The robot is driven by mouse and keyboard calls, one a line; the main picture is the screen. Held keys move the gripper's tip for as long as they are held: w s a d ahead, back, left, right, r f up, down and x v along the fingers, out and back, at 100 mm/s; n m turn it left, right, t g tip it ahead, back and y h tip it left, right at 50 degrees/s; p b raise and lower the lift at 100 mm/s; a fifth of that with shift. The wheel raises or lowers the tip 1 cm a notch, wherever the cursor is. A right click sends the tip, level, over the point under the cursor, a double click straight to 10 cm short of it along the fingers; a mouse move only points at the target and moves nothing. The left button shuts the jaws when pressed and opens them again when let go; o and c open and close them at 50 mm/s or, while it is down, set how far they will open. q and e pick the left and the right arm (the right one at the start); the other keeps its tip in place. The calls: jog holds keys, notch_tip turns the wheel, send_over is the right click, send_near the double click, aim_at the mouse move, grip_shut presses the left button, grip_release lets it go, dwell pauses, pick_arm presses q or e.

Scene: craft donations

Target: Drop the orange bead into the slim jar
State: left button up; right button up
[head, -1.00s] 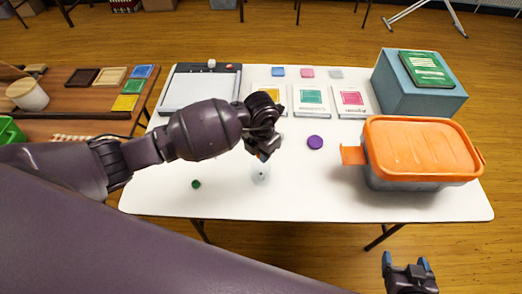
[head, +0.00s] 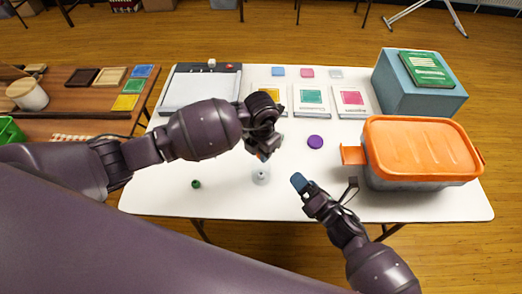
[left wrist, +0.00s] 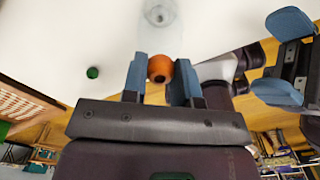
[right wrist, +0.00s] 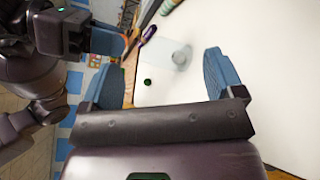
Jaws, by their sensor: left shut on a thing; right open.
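The orange bead (left wrist: 160,68) is held between the fingertips of my left gripper (left wrist: 159,82) in the left wrist view. In the head view my left gripper (head: 263,148) is above the table, and only a bit of the orange bead (head: 262,156) shows. The slim clear jar (head: 261,177) stands upright on the white table just below it. The jar also shows in the left wrist view (left wrist: 158,14), beyond the bead, and in the right wrist view (right wrist: 178,54). My right gripper (head: 306,189) is open and empty, to the right of the jar.
A small green bead (head: 196,184) lies left of the jar. An orange-lidded bin (head: 420,150) stands at the right. Cards and a paper trimmer (head: 200,90) lie at the back. The white table's front left is mostly clear.

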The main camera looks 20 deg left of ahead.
aim_at(261, 170)
jog(key=a+n+g, duration=0.1)
jog(key=n, duration=0.2)
jog(key=a+f+n+g+y, duration=0.1)
jog(key=n+g, duration=0.1)
jog(key=n, duration=0.2)
jog(key=a+f+n+g, duration=0.1)
jog(key=n, duration=0.2)
jog(key=shift+w+a+y, duration=0.2)
jog(key=shift+y, duration=0.1)
jog(key=n+g, duration=0.1)
jog(key=n, duration=0.1)
jog(key=f+n+g, duration=0.1)
jog(key=n, duration=0.1)
jog(key=n+g, duration=0.1)
jog(key=n, duration=0.1)
jog(key=shift+a+f, duration=0.25)
jog(key=shift+f, duration=0.1)
jog(key=shift+x, duration=4.95)
jog(key=shift+w, duration=0.1)
jog(key=c, duration=0.7)
pick_arm(q)
jog(key=shift+f, duration=1.3)
jog(key=o, duration=1)
jog(key=shift+c, duration=0.2)
jog(key=shift+r, duration=0.1)
